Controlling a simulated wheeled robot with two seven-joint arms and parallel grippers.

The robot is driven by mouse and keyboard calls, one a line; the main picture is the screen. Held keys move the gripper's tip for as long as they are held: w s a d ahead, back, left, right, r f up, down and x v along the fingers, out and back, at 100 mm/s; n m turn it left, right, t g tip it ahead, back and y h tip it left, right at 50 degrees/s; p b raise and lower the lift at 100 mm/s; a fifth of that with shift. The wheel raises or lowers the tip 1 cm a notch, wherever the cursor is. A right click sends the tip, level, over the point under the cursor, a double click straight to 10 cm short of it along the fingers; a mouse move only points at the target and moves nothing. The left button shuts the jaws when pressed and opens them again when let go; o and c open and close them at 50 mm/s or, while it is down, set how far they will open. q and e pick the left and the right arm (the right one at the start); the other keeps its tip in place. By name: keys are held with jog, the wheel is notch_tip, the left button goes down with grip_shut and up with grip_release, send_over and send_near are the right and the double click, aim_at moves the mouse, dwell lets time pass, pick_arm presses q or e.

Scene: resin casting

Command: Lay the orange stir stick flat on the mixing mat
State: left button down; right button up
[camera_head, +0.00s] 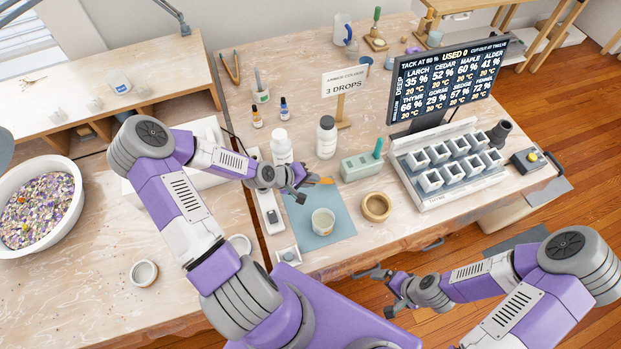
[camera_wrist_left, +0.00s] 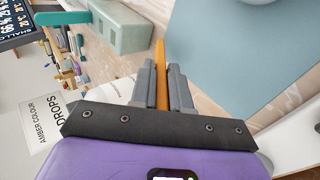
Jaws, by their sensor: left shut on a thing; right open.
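The orange stir stick (camera_head: 318,182) is held in my left gripper (camera_head: 301,188), above the back part of the mixing mat. In the left wrist view the stick (camera_wrist_left: 160,72) stands out between the two closed fingers (camera_wrist_left: 163,84). The blue mixing mat (camera_head: 335,226) lies on the table near its front edge, and it also shows in the left wrist view (camera_wrist_left: 240,45). A pale cup (camera_head: 322,221) stands on the mat. My right gripper (camera_head: 377,274) is open and empty, in front of the table edge. Whether the stick touches the mat is unclear.
A wooden ring-shaped bowl (camera_head: 376,207) stands right of the mat. A green block holder (camera_head: 361,166) and white bottles (camera_head: 326,138) stand behind it. A mould tray (camera_head: 445,165) and a display screen (camera_head: 449,80) are further right. The mat's front part beside the cup is bare.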

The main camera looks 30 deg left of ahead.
pick_arm(q)
jog(key=shift+f, duration=0.6)
jog(key=c, duration=1)
grip_release()
jog(key=p+v, duration=0.2)
jog(key=v, duration=0.5)
jog(key=shift+s+a+r, duration=0.1)
jog(key=shift+s+r, duration=0.05)
jog(key=shift+r, duration=0.1)
jog(key=shift+s, duration=0.1)
